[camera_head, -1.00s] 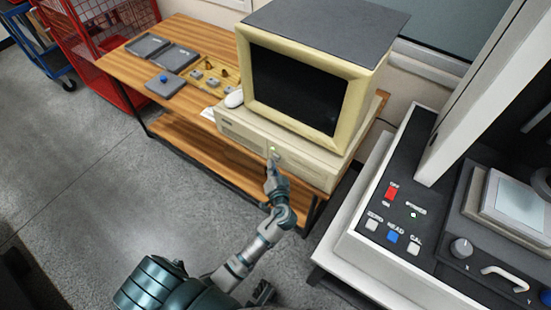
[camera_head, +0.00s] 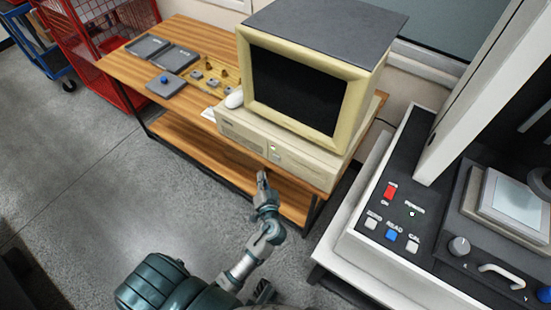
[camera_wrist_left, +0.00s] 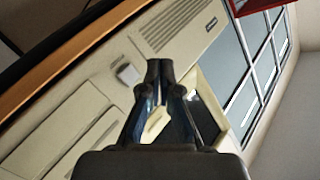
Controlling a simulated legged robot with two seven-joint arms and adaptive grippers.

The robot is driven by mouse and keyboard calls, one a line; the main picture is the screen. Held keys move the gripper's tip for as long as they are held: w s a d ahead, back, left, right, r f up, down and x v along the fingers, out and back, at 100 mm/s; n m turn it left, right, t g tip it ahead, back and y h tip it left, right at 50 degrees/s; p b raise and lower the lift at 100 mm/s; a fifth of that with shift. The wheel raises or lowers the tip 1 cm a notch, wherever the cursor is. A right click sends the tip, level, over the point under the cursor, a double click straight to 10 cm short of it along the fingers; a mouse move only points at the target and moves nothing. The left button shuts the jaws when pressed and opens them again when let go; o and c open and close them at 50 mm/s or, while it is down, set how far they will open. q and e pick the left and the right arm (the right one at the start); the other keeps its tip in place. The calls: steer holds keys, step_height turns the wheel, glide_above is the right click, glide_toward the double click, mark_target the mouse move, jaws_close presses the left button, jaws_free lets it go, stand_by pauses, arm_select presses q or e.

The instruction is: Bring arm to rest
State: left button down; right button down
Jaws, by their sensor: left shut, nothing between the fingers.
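My left gripper (camera_head: 262,174) is shut and empty. In the head view it is in front of the wooden table, below the front of the beige computer case (camera_head: 240,131), and apart from it. My left forearm comes up from the bottom of the picture. In the left wrist view the closed fingertips (camera_wrist_left: 160,66) point toward the case front, near a square pale button (camera_wrist_left: 128,74). The same button (camera_head: 274,150) shows small on the case in the head view. My right gripper is not in view.
A monitor (camera_head: 297,92) stands on the case. The wooden table (camera_head: 185,128) also holds grey trays (camera_head: 175,57), a mouse (camera_head: 234,99) and small parts. A measuring machine's control panel (camera_head: 388,236) stands at the right. Red and blue carts are at the far left. The left floor is clear.

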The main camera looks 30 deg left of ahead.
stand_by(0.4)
